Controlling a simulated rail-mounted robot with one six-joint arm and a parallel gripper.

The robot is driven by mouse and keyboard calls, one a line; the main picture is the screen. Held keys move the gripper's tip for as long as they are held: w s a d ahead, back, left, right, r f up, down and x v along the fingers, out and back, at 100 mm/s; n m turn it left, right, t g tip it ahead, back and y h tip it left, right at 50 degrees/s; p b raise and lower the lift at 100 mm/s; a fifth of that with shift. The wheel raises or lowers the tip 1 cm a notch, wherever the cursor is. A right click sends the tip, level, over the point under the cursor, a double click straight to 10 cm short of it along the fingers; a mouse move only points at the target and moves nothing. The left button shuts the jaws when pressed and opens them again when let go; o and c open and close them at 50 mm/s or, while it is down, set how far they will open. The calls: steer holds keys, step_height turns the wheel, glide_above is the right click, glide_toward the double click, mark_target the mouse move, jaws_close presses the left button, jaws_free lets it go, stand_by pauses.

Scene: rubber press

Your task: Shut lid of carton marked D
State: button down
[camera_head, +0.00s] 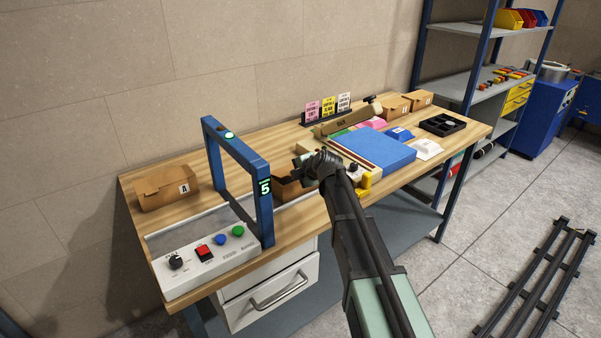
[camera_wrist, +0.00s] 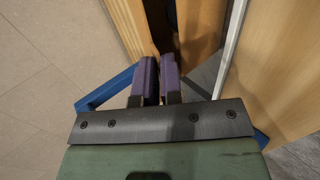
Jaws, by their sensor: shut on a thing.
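An open brown carton (camera_head: 288,189) stands by the blue frame, partly hidden behind my gripper. Its marking cannot be read, so I cannot confirm it is D. My gripper (camera_head: 308,168) is at this carton's upper right side in the head view. In the wrist view, its purple fingertips (camera_wrist: 158,82) are close together, shut on what seems to be a thin flap of the carton; the contact itself is hard to see. Brown panels (camera_wrist: 203,28) and a dark gap lie just beyond the fingertips.
Carton A (camera_head: 163,188) stands at the left. The blue frame (camera_head: 262,212) rises close left of my gripper, above the control box (camera_head: 212,262). A blue slab (camera_head: 374,150) lies to the right. Two small cartons (camera_head: 396,106) stand at the back right.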

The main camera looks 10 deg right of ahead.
steer(key=shift+s+d+f+b, duration=0.1)
steer(key=shift+s+f+b, duration=0.05)
steer(key=shift+f+b, duration=0.45)
steer(key=shift+s+f+b, duration=0.15)
steer(key=shift+f+b, duration=0.25)
steer(key=shift+f, duration=0.35)
steer(key=c, duration=1.3)
jaws_free()
steer(key=shift+c, duration=0.2)
steer(key=p+v, duration=0.6)
steer(key=v, duration=0.4)
steer(key=shift+s+d+r+p, duration=0.15)
steer(key=shift+s+r+p, duration=0.1)
steer(key=shift+p, duration=0.05)
